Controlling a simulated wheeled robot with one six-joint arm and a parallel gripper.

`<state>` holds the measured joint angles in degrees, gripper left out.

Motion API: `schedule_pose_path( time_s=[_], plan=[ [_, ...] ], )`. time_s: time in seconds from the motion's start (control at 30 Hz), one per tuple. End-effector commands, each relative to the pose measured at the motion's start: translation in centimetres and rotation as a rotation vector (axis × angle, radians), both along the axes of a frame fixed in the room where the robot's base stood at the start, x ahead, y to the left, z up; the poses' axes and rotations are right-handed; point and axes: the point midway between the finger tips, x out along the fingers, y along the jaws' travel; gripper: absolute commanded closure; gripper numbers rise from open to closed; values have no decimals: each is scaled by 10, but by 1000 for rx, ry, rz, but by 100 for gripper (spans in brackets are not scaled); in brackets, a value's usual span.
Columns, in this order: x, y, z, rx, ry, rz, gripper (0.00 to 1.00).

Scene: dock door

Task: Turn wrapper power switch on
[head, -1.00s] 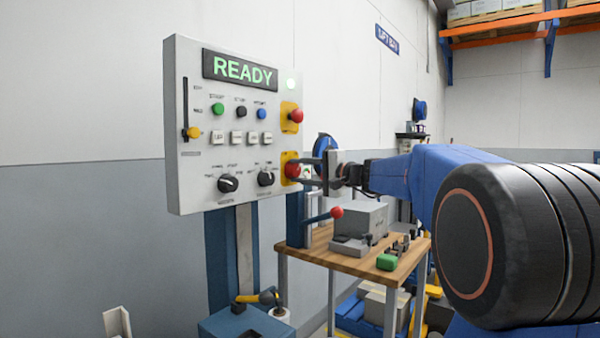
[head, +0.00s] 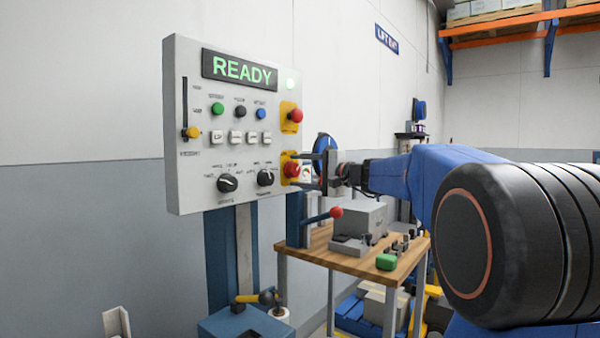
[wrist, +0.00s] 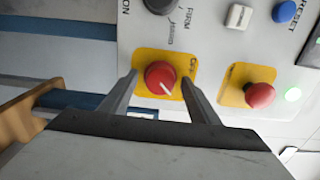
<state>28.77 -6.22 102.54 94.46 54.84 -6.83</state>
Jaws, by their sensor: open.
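The power switch is a red rotary knob with a white pointer line on a yellow plate. It sits at the lower right of the grey control panel (head: 190,135) in the head view, and the knob (wrist: 158,74) is near the centre of the wrist view. My gripper (head: 296,170) is open in front of it. In the wrist view my gripper (wrist: 160,83) has one finger on each side of the knob, with gaps visible between. The pointer line slants toward the lower right there.
A red mushroom button (head: 296,115) on a yellow plate sits just above the switch. Black dials (head: 228,183) and small buttons are to its left. The display (head: 240,69) reads READY. A wooden table (head: 350,262) with a red-knobbed lever stands below my gripper.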

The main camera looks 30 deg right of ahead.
Motion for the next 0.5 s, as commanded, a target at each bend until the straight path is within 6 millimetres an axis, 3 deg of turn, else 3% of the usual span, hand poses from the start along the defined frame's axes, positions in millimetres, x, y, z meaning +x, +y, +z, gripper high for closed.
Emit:
schedule_pose_path(
  time_s=[0.23, 0.5],
  plan=[
    [-11, -6, 0, -1, 0, -2, 44],
    [-51, -26, 0, -2, -1, -4, 44]
  ],
)
